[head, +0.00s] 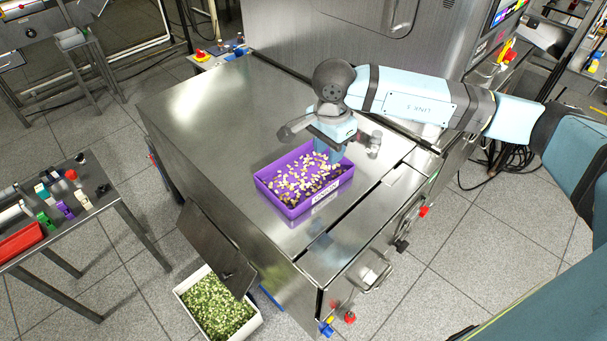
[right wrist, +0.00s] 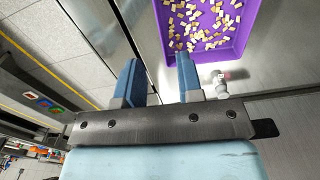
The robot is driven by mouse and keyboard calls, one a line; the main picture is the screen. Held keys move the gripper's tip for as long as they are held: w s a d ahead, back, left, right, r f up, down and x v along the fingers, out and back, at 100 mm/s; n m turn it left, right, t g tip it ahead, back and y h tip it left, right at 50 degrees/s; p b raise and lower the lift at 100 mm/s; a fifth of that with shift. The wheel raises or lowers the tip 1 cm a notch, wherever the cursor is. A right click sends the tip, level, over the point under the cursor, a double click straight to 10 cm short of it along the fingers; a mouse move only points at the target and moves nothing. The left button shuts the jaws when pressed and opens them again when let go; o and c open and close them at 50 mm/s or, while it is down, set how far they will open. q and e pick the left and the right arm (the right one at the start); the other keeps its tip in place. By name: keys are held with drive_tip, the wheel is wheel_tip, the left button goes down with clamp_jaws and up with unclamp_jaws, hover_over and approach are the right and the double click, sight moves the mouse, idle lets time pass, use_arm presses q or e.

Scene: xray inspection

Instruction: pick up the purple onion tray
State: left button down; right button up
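The purple onion tray (head: 292,208) sits flat on the steel table top. It holds pale chopped pieces and has a white label on its near side. In the right wrist view the tray (right wrist: 236,44) shows at the upper right, partly cut off by the frame. My right gripper (head: 328,152) points down at the tray's far right part and hides some of its rim. In the right wrist view its two blue fingers (right wrist: 158,64) are apart with nothing held between them. One finger overlaps the tray's corner; contact cannot be told. My left gripper is not in view.
The steel table (head: 200,130) is clear left of the tray. A large steel machine (head: 300,40) stands behind. A white bin of green pieces (head: 218,306) is on the floor below a tilted metal flap (head: 215,245). A side table (head: 130,225) with small items stands left.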

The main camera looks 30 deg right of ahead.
hover_over(326, 187)
drive_tip(key=f, duration=0.3)
drive_tip(key=f+p, duration=0.1)
drive_tip(key=f, duration=0.2)
drive_tip(key=shift+w+f, duration=0.2)
drive_tip(key=shift+f, duration=0.15)
drive_tip(key=f+p, duration=0.1)
drive_tip(key=f, duration=0.4)
drive_tip(key=shift+s+p, duration=0.2)
drive_tip(key=shift+p, duration=0.2)
drive_tip(key=shift+f, duration=0.25)
clamp_jaws()
